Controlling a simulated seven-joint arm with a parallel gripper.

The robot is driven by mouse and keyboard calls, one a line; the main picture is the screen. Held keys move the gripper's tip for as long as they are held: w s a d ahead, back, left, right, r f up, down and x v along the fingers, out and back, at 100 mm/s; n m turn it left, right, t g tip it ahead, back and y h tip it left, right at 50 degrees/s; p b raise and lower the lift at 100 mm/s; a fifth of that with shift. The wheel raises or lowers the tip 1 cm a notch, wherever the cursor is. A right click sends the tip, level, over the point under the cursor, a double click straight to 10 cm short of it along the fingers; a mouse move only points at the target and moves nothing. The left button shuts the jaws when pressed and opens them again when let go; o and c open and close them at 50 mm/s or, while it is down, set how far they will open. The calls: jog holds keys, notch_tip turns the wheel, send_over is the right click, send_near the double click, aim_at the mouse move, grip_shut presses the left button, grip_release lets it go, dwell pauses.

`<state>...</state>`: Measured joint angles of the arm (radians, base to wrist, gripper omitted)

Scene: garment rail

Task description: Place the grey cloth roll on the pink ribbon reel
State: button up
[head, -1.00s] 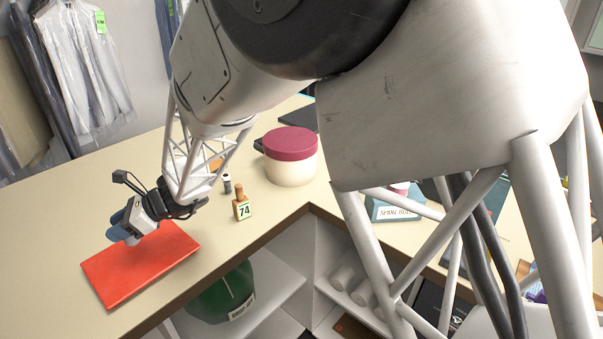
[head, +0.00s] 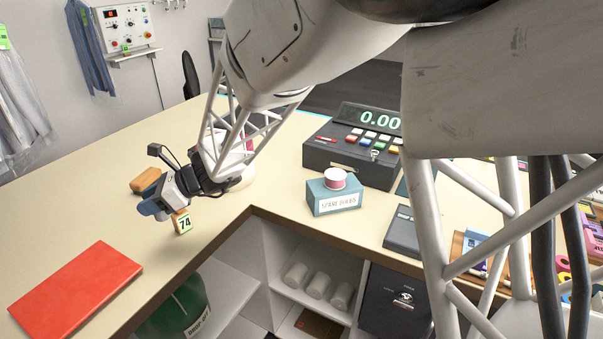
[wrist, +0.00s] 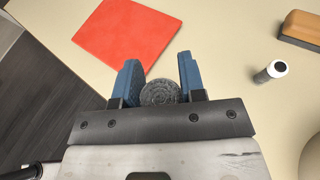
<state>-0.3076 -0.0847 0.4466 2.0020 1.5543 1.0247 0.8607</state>
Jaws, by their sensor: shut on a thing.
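The grey cloth roll (wrist: 160,92) shows end-on in the wrist view, between the blue fingers of my gripper (wrist: 158,78). My gripper is shut on it.
A red book (head: 75,288) lies at the counter's left front. A cash register (head: 345,157) stands behind the fuse box. A lidded tub (head: 247,178) is partly hidden behind my arm. Counter between tag and fuse box is clear.

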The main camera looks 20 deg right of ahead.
jog(key=d+r+m+t+h, duration=0.1)
jog(key=d+r+m+t, duration=0.1)
jog(key=d, duration=1)
jog(key=d+r+m+t, duration=0.2)
jog(key=d+t, duration=0.1)
jog(key=d, duration=0.9)
jog(key=s+d+m+t+h, duration=0.1)
jog(key=s+d, duration=0.3)
jog(key=d, duration=0.6)
jog(key=s+d+r+m+t+h, duration=0.1)
jog(key=s+d, duration=0.4)
jog(key=d, duration=0.5)
jog(key=shift+r+m+t+h, duration=0.3)
jog(key=shift+m+t+h, duration=0.4)
jog(key=shift+m+t, duration=0.45)
send_over(330, 172)
jog(key=shift+s+f, duration=0.1)
jog(key=shift+f, duration=0.65)
jog(key=shift+f, duration=1.8)
jog(key=shift+f, duration=0.15)
